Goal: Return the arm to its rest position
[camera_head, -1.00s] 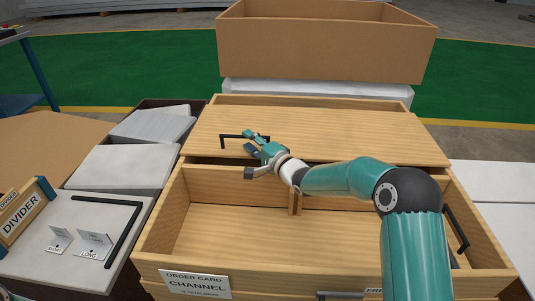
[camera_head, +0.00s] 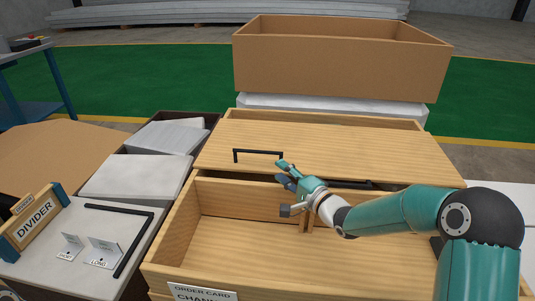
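My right arm reaches in from the lower right. Its gripper (camera_head: 285,187) is over the back edge of the open front drawer, near the wooden lid panel (camera_head: 330,145). The fingers look spread apart with nothing between them. The black handle (camera_head: 258,152) on the panel lies just behind the fingertips, apart from them as far as I can see.
The open wooden drawer (camera_head: 225,250) lies below my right arm, with a small divider post inside. A cardboard box (camera_head: 335,70) stands behind. At left are a grey board with a black L-shaped bar (camera_head: 130,212), small cards and a DIVIDER sign (camera_head: 32,221).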

